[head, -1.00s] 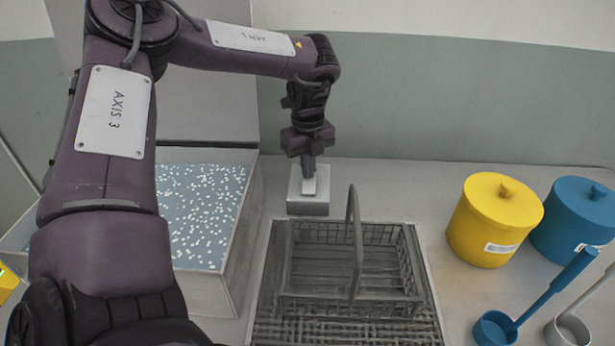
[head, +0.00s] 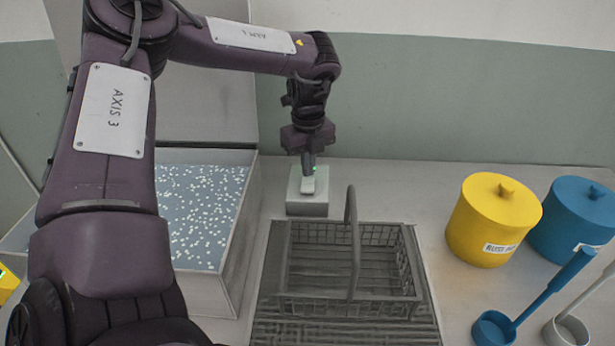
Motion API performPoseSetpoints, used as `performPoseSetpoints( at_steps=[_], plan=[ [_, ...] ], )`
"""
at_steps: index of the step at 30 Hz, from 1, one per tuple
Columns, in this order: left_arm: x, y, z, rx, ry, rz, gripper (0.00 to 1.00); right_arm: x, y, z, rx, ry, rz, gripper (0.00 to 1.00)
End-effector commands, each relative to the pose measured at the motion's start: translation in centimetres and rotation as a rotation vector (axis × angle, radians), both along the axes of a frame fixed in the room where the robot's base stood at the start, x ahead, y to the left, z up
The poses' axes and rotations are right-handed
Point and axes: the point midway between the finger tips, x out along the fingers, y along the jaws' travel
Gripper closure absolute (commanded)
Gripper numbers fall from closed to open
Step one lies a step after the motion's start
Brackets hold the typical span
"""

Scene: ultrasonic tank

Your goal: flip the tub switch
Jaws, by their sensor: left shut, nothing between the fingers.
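The tub switch is a small grey box (head: 307,207) on the counter behind the basket, with a pale rocker (head: 308,187) on its top. A small green light now shows at the rocker's far end. My left gripper (head: 308,170) points down at the rocker's far end, its fingers shut and empty. Whether the fingertips touch the rocker I cannot tell. The tub (head: 211,296) stands left of the switch, filled with bluish liquid dotted with white specks, its lid raised behind it. My right gripper is not in view.
A grey wire basket (head: 388,309) with an upright handle stands on a dark mat (head: 262,310) in front of the switch. A yellow canister (head: 490,225), a blue canister (head: 572,225) and a blue ladle (head: 545,296) are at the right. Counter between basket and canisters is clear.

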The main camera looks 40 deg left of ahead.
Motion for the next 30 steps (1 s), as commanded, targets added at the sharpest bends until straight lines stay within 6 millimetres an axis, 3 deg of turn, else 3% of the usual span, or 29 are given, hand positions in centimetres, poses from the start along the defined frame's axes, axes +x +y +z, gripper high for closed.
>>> performPoseSetpoints(
  at_steps=[16, 30],
  plan=[
    [0.0, 0.0, 5.1, 0.0, 0.0, 0.0, 1.0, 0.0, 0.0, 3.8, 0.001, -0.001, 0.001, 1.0],
    [0.0, 0.0, 5.3, -0.001, 0.0, 0.001, 1.0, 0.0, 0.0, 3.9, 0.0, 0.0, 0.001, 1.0]
  ],
)
